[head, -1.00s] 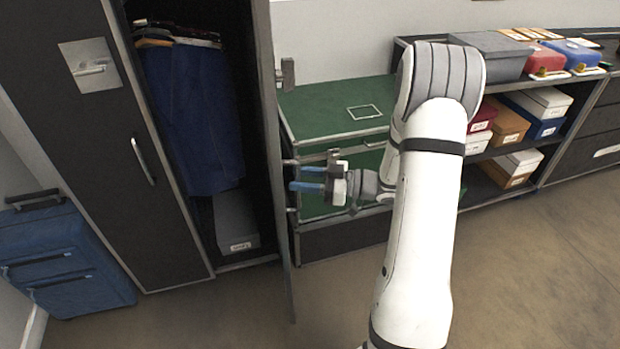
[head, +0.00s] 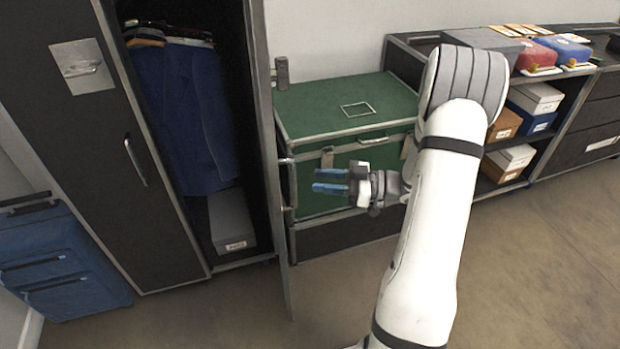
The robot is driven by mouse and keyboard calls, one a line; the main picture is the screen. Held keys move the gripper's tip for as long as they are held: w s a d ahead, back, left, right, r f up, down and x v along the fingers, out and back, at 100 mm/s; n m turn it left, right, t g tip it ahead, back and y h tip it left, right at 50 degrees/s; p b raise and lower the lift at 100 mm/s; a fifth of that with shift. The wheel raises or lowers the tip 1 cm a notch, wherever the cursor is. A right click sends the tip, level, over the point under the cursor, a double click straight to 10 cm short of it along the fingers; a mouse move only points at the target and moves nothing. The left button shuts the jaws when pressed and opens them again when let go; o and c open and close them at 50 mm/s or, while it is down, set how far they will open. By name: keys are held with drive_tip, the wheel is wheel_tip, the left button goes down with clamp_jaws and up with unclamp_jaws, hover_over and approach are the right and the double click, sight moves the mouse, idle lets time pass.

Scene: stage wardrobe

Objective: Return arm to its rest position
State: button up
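My gripper (head: 330,181) has two blue fingers that point left with a visible gap between them, and nothing shows in the gap. It hangs in front of the green trunk (head: 310,106), to the right of the open wardrobe door (head: 268,160). The fingertips look apart from the door's edge and handle, though the depth is hard to judge. My white arm rises from the bottom of the picture and bends back at a grey ribbed joint.
The open wardrobe (head: 258,262) holds blue garments (head: 190,115) and a grey box (head: 232,222). A blue suitcase (head: 62,262) stands at the left. Shelves with labelled boxes (head: 516,157) stand at the back right. The floor (head: 530,260) at the right is clear.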

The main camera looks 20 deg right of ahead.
drive_tip(key=shift+s+d, duration=0.2)
drive_tip(key=shift+d, duration=0.2)
